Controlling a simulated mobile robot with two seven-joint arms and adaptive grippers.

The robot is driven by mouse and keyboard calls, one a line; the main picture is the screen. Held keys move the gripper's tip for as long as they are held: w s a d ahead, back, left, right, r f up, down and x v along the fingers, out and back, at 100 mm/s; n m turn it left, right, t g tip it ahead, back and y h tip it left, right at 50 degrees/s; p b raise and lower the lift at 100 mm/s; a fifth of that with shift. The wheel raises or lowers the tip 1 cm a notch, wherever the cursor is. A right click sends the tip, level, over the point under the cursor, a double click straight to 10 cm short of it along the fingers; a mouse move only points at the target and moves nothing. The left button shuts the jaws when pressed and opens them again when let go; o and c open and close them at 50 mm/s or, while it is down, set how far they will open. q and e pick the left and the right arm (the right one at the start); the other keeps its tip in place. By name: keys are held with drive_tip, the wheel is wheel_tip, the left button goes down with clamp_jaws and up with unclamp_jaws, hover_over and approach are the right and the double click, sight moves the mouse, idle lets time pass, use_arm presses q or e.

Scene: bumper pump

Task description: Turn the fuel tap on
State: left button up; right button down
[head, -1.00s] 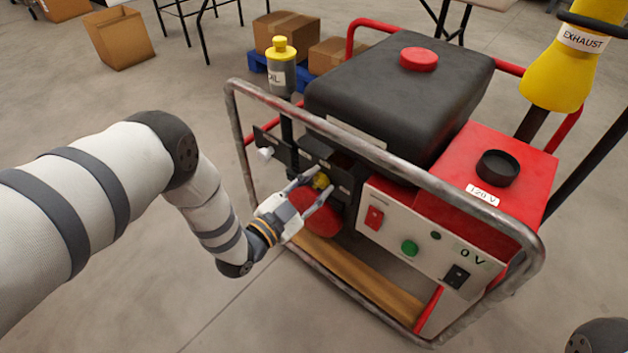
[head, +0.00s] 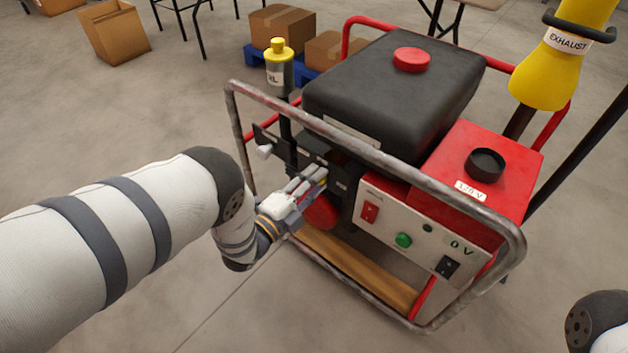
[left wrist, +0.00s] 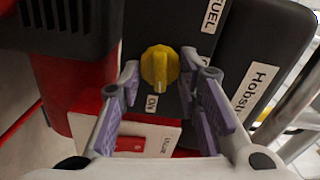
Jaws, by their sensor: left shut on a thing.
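The fuel tap is a yellow ridged knob (left wrist: 160,68) on the dark panel of the generator (head: 390,90). In the left wrist view a label reading FUEL is above it and one reading ON below it. The knob's ridge runs roughly up and down in that view. My left gripper (head: 315,182) reaches the panel below the black tank and is shut on the tap. In the left wrist view its purple-padded fingers (left wrist: 162,100) stand on both sides of the knob. In the head view the fingers mostly hide the tap. My right gripper is out of view.
A grey frame bar (head: 370,160) crosses just above my left gripper. A red switch (head: 369,212), a green button (head: 403,240) and a black switch (head: 446,266) sit to the right. An oil bottle (head: 279,72) stands behind.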

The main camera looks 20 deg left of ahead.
use_arm(q)
drive_tip(key=shift+m, duration=1)
drive_tip(key=shift+a+f, duration=0.1)
drive_tip(key=o, duration=1.1)
drive_tip(key=v, duration=1.2)
